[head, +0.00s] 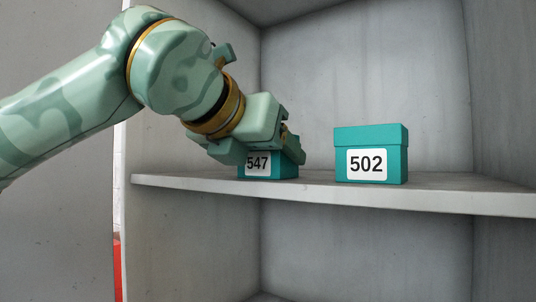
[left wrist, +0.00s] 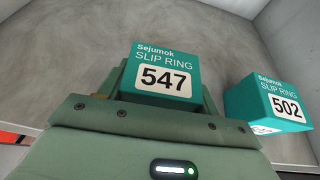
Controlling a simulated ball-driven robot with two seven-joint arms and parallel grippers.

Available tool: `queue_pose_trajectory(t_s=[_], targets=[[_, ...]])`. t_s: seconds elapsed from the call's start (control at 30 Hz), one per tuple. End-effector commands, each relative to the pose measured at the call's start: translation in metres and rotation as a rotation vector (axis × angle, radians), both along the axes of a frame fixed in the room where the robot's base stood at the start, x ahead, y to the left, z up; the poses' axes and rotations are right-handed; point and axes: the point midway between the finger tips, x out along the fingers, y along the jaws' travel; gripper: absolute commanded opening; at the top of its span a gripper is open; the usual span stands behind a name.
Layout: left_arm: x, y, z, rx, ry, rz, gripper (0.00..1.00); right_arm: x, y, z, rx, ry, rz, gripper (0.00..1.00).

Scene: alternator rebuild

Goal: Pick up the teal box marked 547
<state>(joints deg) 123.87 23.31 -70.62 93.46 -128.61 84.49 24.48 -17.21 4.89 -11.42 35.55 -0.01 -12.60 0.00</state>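The teal box marked 547 (head: 258,165) stands on the grey shelf, its upper part hidden behind my left gripper (head: 262,152) in the head view. In the left wrist view, the face of box 547 (left wrist: 165,72), reading "Sejumok SLIP RING 547", shows between the fingers of my left gripper (left wrist: 163,92). One finger is on each side of the box, very close to it. I cannot tell whether they press on it. The box appears to rest on the shelf. My right gripper is in neither view.
A second teal box marked 502 (head: 370,155) stands to the right with a gap between; it also shows in the left wrist view (left wrist: 268,103). The grey shelf (head: 440,192) has free room right of it. Walls close the compartment at the sides and back.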

Motion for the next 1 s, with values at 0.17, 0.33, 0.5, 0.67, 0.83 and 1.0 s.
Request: queue_pose_trajectory(t_s=[0.17,0.33,0.5,0.67,0.83,1.0], targets=[[0.000,0.000,0.000,-0.001,-0.001,0.000,0.39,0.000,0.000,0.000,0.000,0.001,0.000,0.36],[0.000,0.000,0.001,-0.001,-0.001,0.000,0.39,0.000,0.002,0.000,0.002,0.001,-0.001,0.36],[0.000,0.000,0.011,-0.002,-0.002,0.001,0.39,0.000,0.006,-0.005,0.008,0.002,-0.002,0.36],[-0.009,0.001,0.042,-0.003,-0.006,0.002,0.39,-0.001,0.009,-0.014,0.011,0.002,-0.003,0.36],[-0.048,0.007,0.088,-0.004,-0.007,0.002,0.39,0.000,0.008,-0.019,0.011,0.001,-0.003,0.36],[-0.093,0.014,0.109,-0.001,-0.006,0.001,0.39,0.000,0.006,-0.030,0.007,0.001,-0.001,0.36]])
